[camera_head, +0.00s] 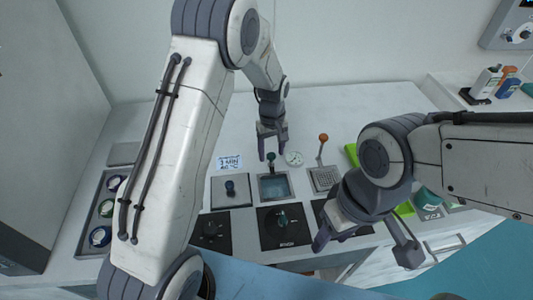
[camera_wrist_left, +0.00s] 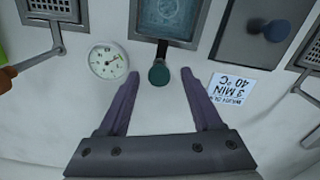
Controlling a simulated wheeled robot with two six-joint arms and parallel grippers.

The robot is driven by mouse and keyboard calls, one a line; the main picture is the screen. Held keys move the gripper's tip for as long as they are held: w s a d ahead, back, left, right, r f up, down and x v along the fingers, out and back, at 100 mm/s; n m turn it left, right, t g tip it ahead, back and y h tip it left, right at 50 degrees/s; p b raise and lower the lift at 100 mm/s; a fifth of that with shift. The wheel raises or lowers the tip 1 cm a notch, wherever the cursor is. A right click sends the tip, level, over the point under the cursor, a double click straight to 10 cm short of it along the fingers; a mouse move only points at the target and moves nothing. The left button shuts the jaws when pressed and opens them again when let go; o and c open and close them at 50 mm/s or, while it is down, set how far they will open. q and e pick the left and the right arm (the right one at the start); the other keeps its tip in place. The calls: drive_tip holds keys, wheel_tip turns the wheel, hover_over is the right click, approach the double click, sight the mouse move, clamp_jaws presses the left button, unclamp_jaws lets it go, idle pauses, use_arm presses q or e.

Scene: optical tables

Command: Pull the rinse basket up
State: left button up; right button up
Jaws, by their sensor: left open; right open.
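The rinse basket's basin (camera_head: 273,187) is a dark, water-filled square well in the middle of the bench. It also shows at the top of the left wrist view (camera_wrist_left: 172,17). A handle with a green knob (camera_wrist_left: 159,74) rises at its far edge. My left gripper (camera_head: 272,152) is open, pointing down at this knob. In the left wrist view the knob lies between the two fingertips, with a gap on each side. The basket under the water is not clear. My right gripper (camera_head: 364,248) is open and empty over the front right of the bench.
A lid with a blue knob (camera_head: 230,187) is left of the basin. A grated basket (camera_head: 324,179) with an orange-knobbed handle (camera_head: 323,138) is right. A round gauge (camera_head: 293,158) and a note card (camera_head: 229,162) lie close behind. Dial panels (camera_head: 284,226) line the front.

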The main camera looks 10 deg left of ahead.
use_arm(q)
drive_tip(key=shift+f, duration=1.3)
clamp_jaws()
drive_tip(key=shift+s+a, duration=0.1)
drive_tip(key=shift+a, duration=0.1)
